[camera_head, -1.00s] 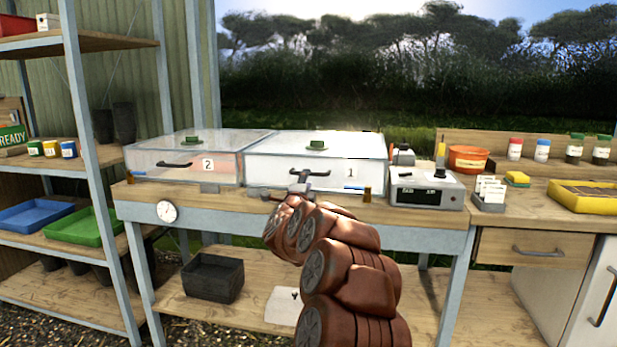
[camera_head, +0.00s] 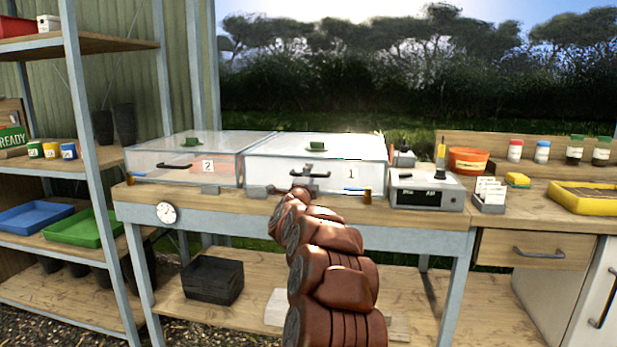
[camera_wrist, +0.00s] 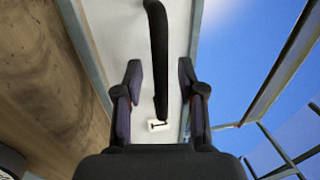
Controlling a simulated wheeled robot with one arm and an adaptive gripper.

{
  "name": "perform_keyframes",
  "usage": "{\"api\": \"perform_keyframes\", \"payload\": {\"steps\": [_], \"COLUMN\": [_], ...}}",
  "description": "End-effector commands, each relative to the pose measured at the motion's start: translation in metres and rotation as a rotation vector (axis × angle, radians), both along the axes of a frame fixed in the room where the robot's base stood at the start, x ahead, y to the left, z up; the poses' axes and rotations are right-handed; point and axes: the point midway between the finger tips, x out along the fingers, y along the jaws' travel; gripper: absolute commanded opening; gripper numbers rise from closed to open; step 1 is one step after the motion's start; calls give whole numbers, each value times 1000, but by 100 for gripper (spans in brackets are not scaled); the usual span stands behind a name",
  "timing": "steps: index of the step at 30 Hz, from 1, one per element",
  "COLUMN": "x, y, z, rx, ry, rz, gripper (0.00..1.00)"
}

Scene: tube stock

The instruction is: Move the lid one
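Lid one, a clear box-shaped cover with a "1" label (camera_head: 351,173), sits closed on the bench at the centre. My gripper (camera_head: 300,190) is at the lid's front, just below and left of the handle's middle in the head view. In the wrist view, my gripper (camera_wrist: 159,68) is open, and the black handle bar (camera_wrist: 158,60) shows between its two separated fingers. The fingers show no contact with the bar. The "1" label looks rotated there.
A matching lid marked "2" (camera_head: 200,150) stands directly to the left. A grey instrument (camera_head: 428,190) and an orange pot (camera_head: 467,160) stand to the right. A shelf rack (camera_head: 90,150) rises at the left. The space above lid one is clear.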

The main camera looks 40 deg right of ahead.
Motion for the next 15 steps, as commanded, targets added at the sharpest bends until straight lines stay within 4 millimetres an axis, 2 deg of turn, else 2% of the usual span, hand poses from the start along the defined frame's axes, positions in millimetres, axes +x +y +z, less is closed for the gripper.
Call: {"api": "perform_keyframes", "payload": {"steps": [2,11,15], "x": [0,0,0], "y": [0,0,0], "z": [0,0,0], "rx": [0,-1,0], "ry": [0,-1,0], "rz": [0,0,0], "gripper": [32,1,0]}}
